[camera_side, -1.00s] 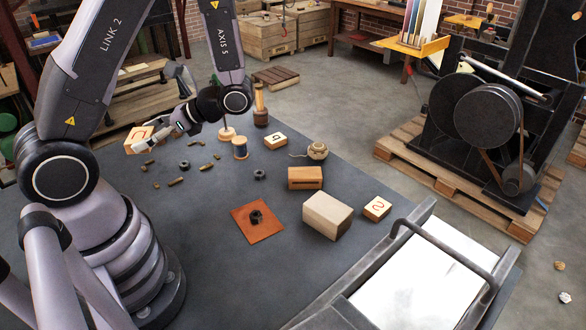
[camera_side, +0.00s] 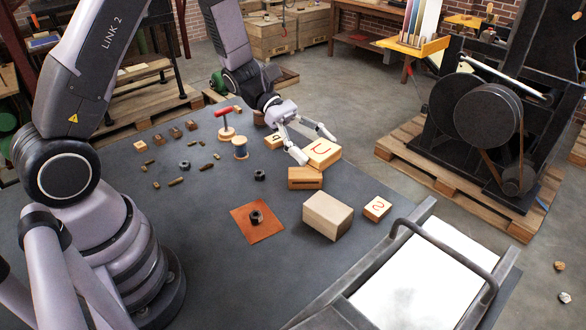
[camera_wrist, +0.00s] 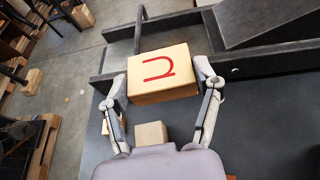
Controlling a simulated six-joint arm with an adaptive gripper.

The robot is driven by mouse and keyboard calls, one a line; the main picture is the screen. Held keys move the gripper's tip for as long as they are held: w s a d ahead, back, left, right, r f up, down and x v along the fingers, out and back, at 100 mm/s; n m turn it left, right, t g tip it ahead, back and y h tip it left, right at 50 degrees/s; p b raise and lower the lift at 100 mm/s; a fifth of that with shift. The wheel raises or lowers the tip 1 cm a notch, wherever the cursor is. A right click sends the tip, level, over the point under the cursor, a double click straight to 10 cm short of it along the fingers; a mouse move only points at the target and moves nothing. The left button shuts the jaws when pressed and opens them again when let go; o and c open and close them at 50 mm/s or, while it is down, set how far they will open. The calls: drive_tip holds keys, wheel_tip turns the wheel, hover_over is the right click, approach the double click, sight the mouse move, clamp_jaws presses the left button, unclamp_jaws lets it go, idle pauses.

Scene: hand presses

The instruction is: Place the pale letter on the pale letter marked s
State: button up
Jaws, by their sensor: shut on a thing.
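My gripper (camera_side: 316,147) is shut on a pale block with a red letter like a U (camera_side: 325,150). It holds the block above the table, over the area behind the slotted wooden block. In the wrist view, the held block (camera_wrist: 163,75) sits between both fingers, its red letter facing the camera. The pale letter marked s (camera_side: 377,208) is a smaller-looking pale block with a red S-like mark. It lies on the table, right of the plain pale block, apart from my gripper.
The plain pale block (camera_side: 328,215) and the slotted wooden block (camera_side: 305,178) stand near the s block. A grey press bed with a curved handle (camera_side: 445,245) lies to its front right.

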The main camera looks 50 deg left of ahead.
drive_tip(key=w+a+n+t+y, duration=0.1)
drive_tip(key=w+n+t, duration=0.3)
drive_tip(key=w, duration=0.2)
hover_over(374, 204)
drive_tip(key=s, duration=0.1)
drive_tip(key=shift+m, duration=0.3)
wheel_tip(374, 204, down, 18)
drive_tip(key=shift+s+a+f, duration=0.1)
drive_tip(key=shift+a+f, duration=0.05)
drive_tip(key=shift+w+f, duration=0.45)
drive_tip(key=shift+f, duration=0.1)
drive_tip(key=shift+w+f, duration=0.1)
drive_tip(key=shift+f, duration=1.5)
drive_tip(key=shift+f, duration=0.1)
drive_tip(key=o, duration=1.1)
